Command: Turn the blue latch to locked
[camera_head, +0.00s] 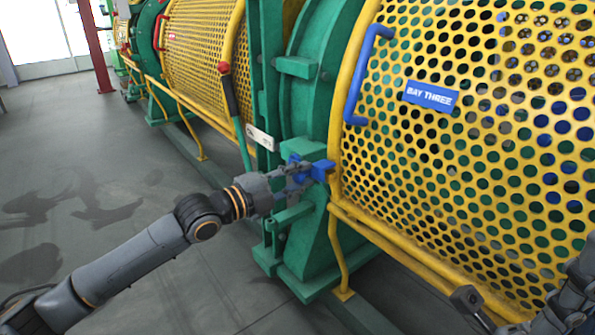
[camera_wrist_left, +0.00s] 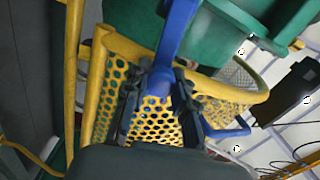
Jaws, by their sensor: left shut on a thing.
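The blue latch (camera_head: 321,170) is on the green frame at the left edge of the yellow perforated guard. My left gripper (camera_head: 297,174) reaches it from the left and is shut on it. In the left wrist view the latch's blue arm (camera_wrist_left: 179,38) runs down between the two dark fingers (camera_wrist_left: 160,92). The fingers hide part of the latch in both views. Part of my right arm (camera_head: 572,298) shows at the bottom right corner; the state of its gripper is unclear.
The yellow guard (camera_head: 440,140) carries a blue handle (camera_head: 360,80) and a "BAY THREE" sign (camera_head: 431,95). A lever with a red knob (camera_head: 229,95) stands left of the green frame (camera_head: 322,240). A yellow rail (camera_head: 400,258) runs below the guard. Grey floor (camera_head: 90,200) is clear at left.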

